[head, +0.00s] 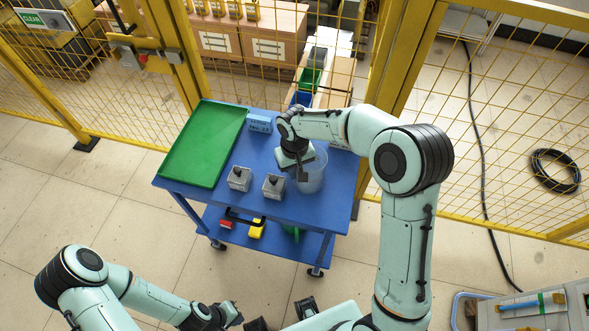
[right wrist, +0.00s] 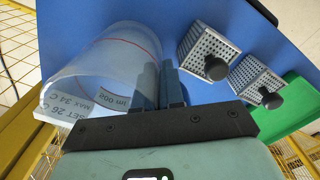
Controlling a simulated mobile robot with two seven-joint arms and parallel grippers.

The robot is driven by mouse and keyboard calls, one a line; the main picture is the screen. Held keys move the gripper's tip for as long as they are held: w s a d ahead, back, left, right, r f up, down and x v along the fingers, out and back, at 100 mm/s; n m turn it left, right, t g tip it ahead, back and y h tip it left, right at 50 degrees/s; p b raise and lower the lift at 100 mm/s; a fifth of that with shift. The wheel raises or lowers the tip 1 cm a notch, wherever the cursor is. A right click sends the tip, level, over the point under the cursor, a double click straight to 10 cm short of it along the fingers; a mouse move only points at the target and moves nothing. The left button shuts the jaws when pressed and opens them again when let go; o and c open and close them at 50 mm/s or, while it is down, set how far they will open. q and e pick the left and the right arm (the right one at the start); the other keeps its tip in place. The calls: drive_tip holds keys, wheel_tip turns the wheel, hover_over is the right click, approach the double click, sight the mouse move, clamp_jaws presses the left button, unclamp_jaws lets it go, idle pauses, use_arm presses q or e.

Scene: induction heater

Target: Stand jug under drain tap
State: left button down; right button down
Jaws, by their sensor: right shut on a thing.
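A clear jug (head: 316,178) stands on the blue cart near its right side. In the right wrist view the jug (right wrist: 115,55) shows printed lettering and a red line around its wall. My right gripper (head: 302,174) is shut on the jug's wall; its fingers show in the right wrist view (right wrist: 172,88). My arm and gripper hide part of the jug in the head view. My left gripper (head: 228,315) is low in the head view, away from the cart, and its jaws are too small to read. I cannot make out a drain tap in either view.
The blue cart top (head: 264,203) also holds a green tray (head: 203,145), two perforated metal blocks with black knobs (head: 239,178) (head: 273,186) and a blue box (head: 260,123). Yellow mesh fencing (head: 270,70) stands behind the cart. A grey unit (head: 540,310) is at the lower right.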

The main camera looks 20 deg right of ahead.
drive_tip(key=c, duration=1.7)
unclamp_jaws()
drive_tip(key=shift+f, duration=0.2)
drive_tip(key=o, duration=0.4)
drive_tip(key=shift+o, duration=0.2)
drive_tip(key=shift+r, duration=0.1)
